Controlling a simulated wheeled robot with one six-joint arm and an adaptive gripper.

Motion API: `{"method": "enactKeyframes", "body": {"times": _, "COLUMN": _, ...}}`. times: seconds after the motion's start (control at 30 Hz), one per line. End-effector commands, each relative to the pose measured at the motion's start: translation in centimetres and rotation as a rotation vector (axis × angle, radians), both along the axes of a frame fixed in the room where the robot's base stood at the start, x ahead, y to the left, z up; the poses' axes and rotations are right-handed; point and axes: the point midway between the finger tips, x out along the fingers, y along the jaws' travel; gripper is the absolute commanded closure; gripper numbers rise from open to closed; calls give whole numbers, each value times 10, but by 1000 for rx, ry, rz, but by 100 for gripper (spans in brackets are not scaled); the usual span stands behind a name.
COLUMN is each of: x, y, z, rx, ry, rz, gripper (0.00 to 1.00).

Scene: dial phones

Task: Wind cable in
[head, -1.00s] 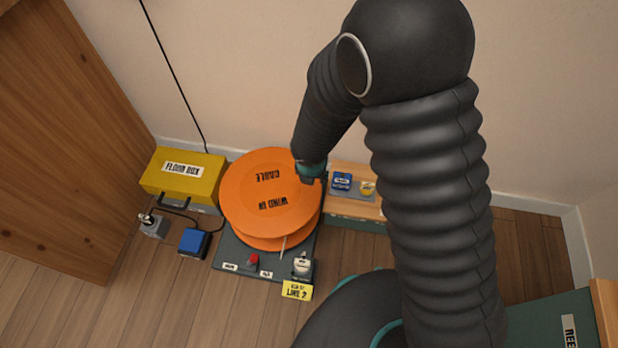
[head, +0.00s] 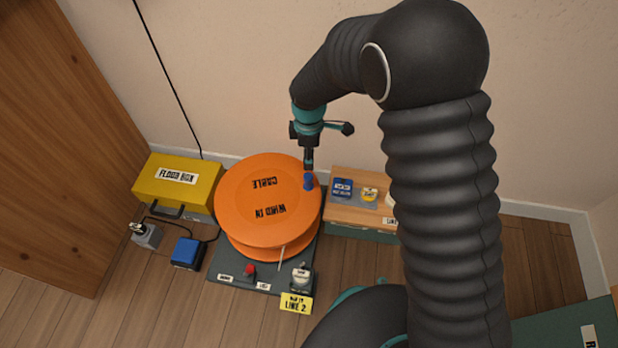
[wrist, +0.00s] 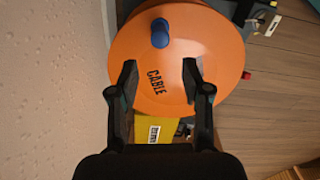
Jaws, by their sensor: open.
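The orange cable reel (head: 262,202) lies flat on a dark grey base, its top marked "CABLE" and "WIND IN". A blue crank knob (head: 308,182) stands near the right edge of its top; the knob also shows in the wrist view (wrist: 160,34), ahead of the fingers. My gripper (head: 308,165) is above the reel's right side, by the knob. In the wrist view my gripper (wrist: 158,68) has its two fingers apart over the orange disc, with nothing between them but the disc's surface below. How far the fingers are above the disc is hard to tell.
A yellow floor box (head: 178,184) stands left of the reel. A plug (head: 146,234) and a blue block (head: 188,252) lie in front of it. The base carries a red button (head: 250,271) and a yellow "LINE 2" tag (head: 296,303). A wooden-topped box (head: 345,206) stands right; the wall is close behind.

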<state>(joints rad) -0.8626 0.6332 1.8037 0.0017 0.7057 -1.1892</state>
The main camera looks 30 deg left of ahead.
Motion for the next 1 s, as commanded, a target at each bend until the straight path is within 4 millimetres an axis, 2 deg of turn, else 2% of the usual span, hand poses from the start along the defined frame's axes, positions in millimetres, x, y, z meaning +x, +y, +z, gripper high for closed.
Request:
{"method": "enactKeyframes", "body": {"times": 0.2, "x": -1, "y": -1, "z": -43, "rx": -4, "ry": 3, "rz": 2, "gripper": 52}}
{"method": "enactKeyframes", "body": {"times": 0.5, "x": 0, "y": -1, "z": -94, "rx": -2, "ry": 0, "rz": 3, "gripper": 52}}
{"method": "enactKeyframes", "body": {"times": 0.7, "x": 0, "y": 0, "z": -113, "rx": 0, "ry": -1, "rz": 3, "gripper": 52}}
{"method": "enactKeyframes", "body": {"times": 1.0, "x": 0, "y": 0, "z": -117, "rx": 0, "ry": -2, "rz": 3, "gripper": 52}}
